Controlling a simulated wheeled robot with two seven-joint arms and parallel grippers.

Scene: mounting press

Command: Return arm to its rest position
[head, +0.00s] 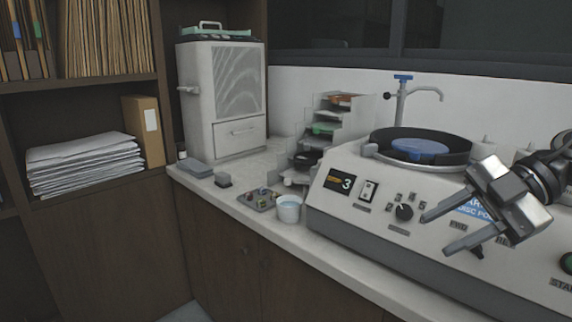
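My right gripper (435,232) comes in from the right edge, in front of the white disc polisher (330,207). Its two silver fingers point left and are spread apart, with nothing between them. It hides part of the polisher's front panel and blue label. The polisher's blue disc (420,149) sits in a dark round bowl on top. My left gripper is not in view.
A cup (289,208) and a small tray of coloured pieces (257,199) stand left of the polisher. A stepped rack (328,128) and a tall grey cabinet (228,95) stand behind. A faucet (402,97) rises behind the bowl. Shelves with papers (85,165) fill the left.

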